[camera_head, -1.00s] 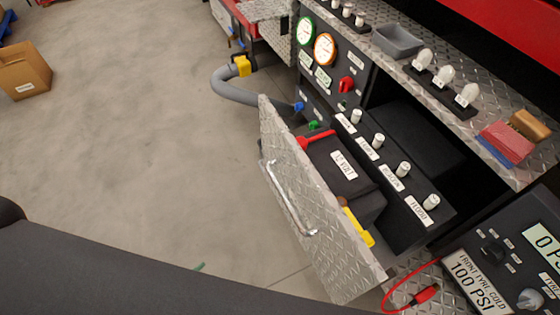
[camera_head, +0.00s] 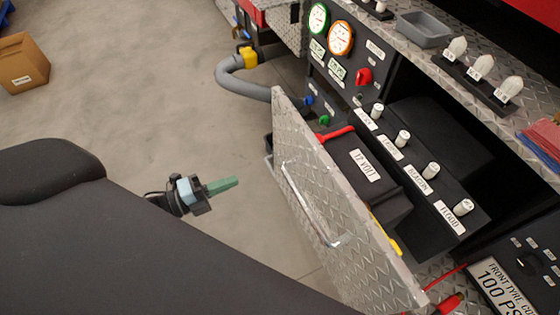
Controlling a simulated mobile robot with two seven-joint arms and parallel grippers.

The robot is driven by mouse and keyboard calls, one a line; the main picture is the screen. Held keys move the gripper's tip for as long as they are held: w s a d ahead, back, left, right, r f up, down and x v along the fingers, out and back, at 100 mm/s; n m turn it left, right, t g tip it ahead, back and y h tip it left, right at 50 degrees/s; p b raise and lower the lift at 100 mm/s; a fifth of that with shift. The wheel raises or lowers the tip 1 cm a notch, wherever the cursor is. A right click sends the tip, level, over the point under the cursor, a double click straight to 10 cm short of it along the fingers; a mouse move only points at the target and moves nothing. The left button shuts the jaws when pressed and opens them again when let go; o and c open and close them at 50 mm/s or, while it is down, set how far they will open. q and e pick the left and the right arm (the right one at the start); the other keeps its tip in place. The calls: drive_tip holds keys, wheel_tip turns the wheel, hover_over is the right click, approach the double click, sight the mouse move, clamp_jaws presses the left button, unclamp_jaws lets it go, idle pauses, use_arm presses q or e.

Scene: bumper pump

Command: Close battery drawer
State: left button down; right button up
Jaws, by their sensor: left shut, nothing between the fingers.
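The battery drawer (camera_head: 345,215) stands pulled out from the black panel. Its diamond-plate front has a long silver bar handle (camera_head: 300,205) facing the left. Inside it is a black battery (camera_head: 385,195) labelled 12 VOLT, with a red lead and a yellow part. My left gripper (camera_head: 222,186) has green fingers, shut and empty. It is over the floor to the left of the drawer front, apart from it, with its fingers towards the handle. My right gripper is not in view.
A row of white knobs (camera_head: 403,137) lines the panel behind the drawer. A grey hose (camera_head: 235,83) curves out beyond the drawer's far end. A tyre gauge box (camera_head: 510,270) stands at the lower right. The floor between gripper and drawer is clear.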

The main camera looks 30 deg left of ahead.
use_arm(q)
drive_tip(key=x, duration=1.3)
drive_tip(key=shift+w+d+p, duration=0.2)
drive_tip(key=shift+w+p, duration=0.15)
drive_tip(key=shift+p, duration=0.05)
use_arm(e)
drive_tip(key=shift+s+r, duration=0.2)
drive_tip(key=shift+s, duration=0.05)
use_arm(q)
drive_tip(key=shift+d, duration=0.1)
